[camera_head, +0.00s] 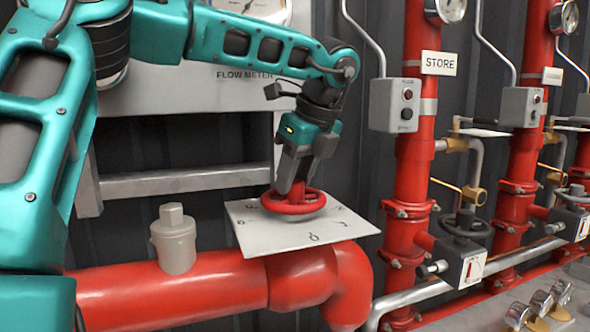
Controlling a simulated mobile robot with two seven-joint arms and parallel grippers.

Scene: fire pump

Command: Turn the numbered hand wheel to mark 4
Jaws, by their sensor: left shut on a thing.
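The red hand wheel (293,206) sits above a white plate (290,236) with dark marks, on top of a thick red pipe. One mark near the plate's front edge looks like a 0 or similar figure; the others are too small to read. My left gripper (295,190) comes down from above and is shut on the hand wheel near its hub. The fingers hide part of the wheel's hub and far side. My right gripper is not in view. I cannot tell which mark the wheel is at.
A grey capped fitting (173,240) stands on the red pipe (170,290) left of the plate. A STORE sign (438,63), a grey switch box (395,105) and red vertical pipes stand at right. A black hand wheel (465,226) is at lower right. A grey panel frame is behind my arm.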

